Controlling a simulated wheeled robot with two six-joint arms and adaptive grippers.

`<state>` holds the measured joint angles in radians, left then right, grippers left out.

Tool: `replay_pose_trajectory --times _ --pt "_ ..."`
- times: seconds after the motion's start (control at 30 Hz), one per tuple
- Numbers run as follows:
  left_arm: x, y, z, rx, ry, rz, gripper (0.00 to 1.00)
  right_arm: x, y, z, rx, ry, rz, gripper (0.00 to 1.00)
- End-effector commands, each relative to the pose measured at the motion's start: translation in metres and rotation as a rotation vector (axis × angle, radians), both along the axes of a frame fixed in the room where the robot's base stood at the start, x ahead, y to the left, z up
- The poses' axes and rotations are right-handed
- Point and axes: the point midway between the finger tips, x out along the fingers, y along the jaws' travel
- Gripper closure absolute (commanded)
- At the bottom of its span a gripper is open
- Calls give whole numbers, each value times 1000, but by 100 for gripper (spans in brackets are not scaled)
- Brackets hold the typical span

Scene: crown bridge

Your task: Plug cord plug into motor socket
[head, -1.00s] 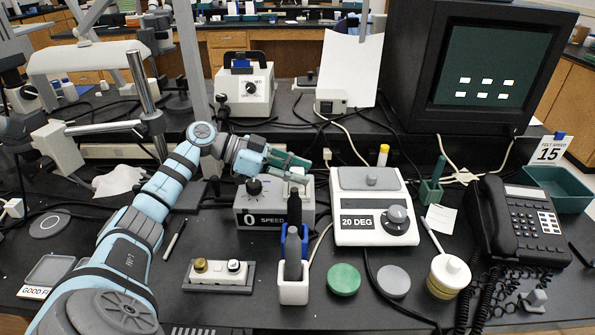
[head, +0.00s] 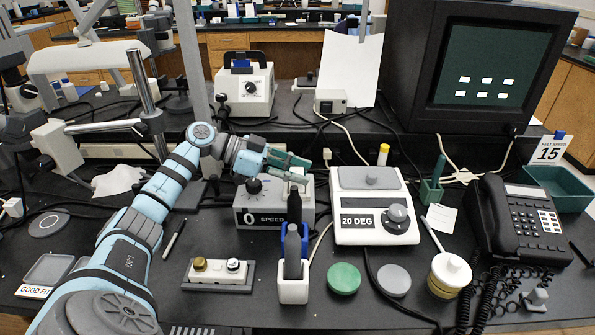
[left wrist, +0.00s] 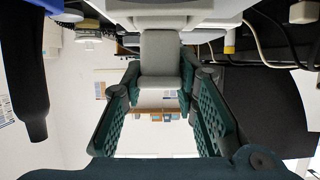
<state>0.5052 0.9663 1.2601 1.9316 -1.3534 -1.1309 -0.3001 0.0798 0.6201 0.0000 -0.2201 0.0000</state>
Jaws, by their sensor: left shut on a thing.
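In the left wrist view, the gripper (left wrist: 160,82) is shut on a light grey block, which I take to be the cord plug (left wrist: 160,52). In the head view, only a small grey part of the plug (head: 297,177) shows at the fingertips. I cannot tell whether it touches the box below. I cannot pick out the motor socket for certain. My right gripper is out of view.
The white 20 DEG unit (head: 371,207) is to the right. Cords run behind. A two-knob block (head: 218,275) lies front left.

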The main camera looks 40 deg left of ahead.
Motion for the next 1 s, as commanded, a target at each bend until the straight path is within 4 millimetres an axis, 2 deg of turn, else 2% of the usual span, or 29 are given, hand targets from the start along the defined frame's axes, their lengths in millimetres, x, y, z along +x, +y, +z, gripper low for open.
replay_pose_trajectory --times 0.03,0.17,0.6,1.0 --pt "-3 -3 -10 -12 26 -6 100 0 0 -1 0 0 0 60" --pt "-3 -3 -10 -12 26 -6 100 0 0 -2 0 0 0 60" --pt "-3 -3 5 -13 35 -6 100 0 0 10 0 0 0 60" --pt "-1 -2 8 -10 28 -3 100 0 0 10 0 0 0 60"
